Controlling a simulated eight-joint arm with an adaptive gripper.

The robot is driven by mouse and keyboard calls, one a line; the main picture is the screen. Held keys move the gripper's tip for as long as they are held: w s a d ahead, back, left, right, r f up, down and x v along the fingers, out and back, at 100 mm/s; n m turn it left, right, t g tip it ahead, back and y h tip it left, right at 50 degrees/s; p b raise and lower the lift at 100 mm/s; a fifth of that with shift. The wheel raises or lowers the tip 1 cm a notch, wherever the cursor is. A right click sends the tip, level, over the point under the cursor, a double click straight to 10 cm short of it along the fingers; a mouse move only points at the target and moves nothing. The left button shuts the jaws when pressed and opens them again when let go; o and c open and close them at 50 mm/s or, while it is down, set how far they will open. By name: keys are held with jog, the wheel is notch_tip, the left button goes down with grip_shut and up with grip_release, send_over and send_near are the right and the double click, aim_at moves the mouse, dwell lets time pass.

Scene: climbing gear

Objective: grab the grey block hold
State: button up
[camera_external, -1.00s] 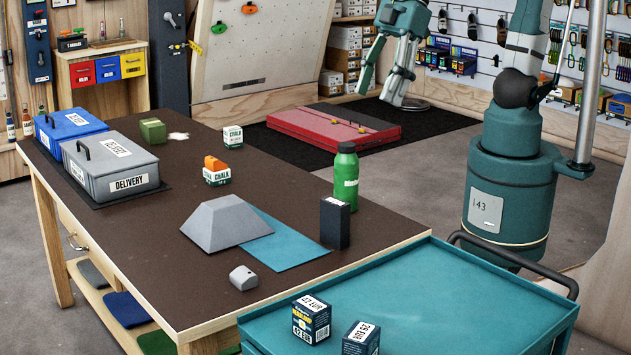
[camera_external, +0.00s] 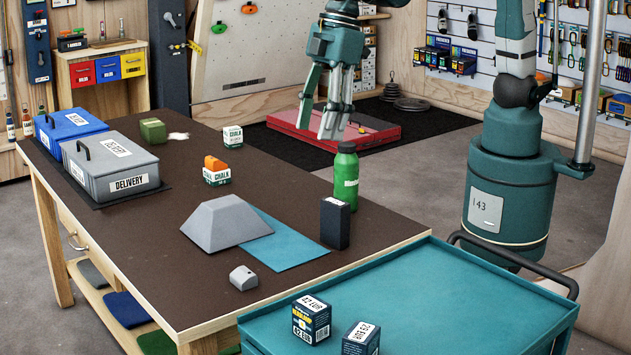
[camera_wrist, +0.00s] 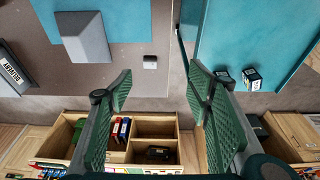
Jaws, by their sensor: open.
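A small light-grey block (camera_external: 243,277) with a dark spot on its face lies on the dark brown table top (camera_external: 130,235), near its front edge. In the wrist view this block (camera_wrist: 150,62) is above the gap between the fingers. A larger grey block with sloping sides and a flat top (camera_external: 213,223) sits behind it, partly over a blue sheet; it also shows in the wrist view (camera_wrist: 92,40).
A green bottle (camera_external: 346,172) and a dark box (camera_external: 335,222) stand on the table's right side. Chalk boxes (camera_external: 217,172) and a grey delivery box (camera_external: 112,168) are farther left. A teal cart (camera_external: 440,300) with two small boxes stands at the front right.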

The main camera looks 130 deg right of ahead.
jog(key=w+d+f+g, duration=0.2)
jog(key=w+f, duration=0.8)
jog(key=w, duration=0.1)
send_near(241, 274)
jog(key=shift+w+a+f+g, duration=0.1)
jog(key=shift+w+f+g, duration=0.1)
jog(key=shift+w+g, duration=0.15)
jog(key=shift+w+f, duration=0.15)
jog(key=shift+f, duration=0.4)
jog(key=shift+f, duration=1.3)
jog(key=shift+f, duration=2.6)
